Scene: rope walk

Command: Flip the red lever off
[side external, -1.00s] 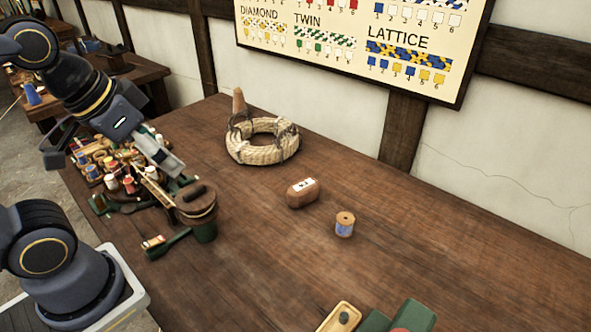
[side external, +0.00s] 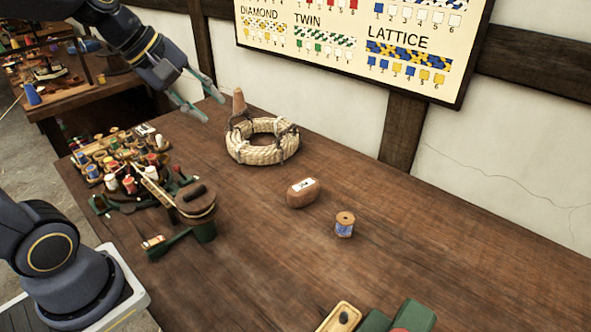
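My gripper (side external: 213,110) is open and empty, with its two fingers spread. It hangs in the air over the back left of the table, to the left of the rope coil. No red lever can be clearly made out. A green bobbin machine (side external: 130,190) with several coloured spools stands at the left of the table. A green arm (side external: 172,242) sticks out at its front, with a pale and reddish tip (side external: 153,241). A green object (side external: 412,316) with a rounded red part (side external: 401,329) is cut off by the bottom edge.
A rope coil (side external: 258,153) lies at the back, with a brown cone (side external: 239,103) behind it. A labelled brown block (side external: 303,193), a thread spool (side external: 345,224) and a wooden tray (side external: 340,317) are on the table (side external: 440,250). The right side is clear.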

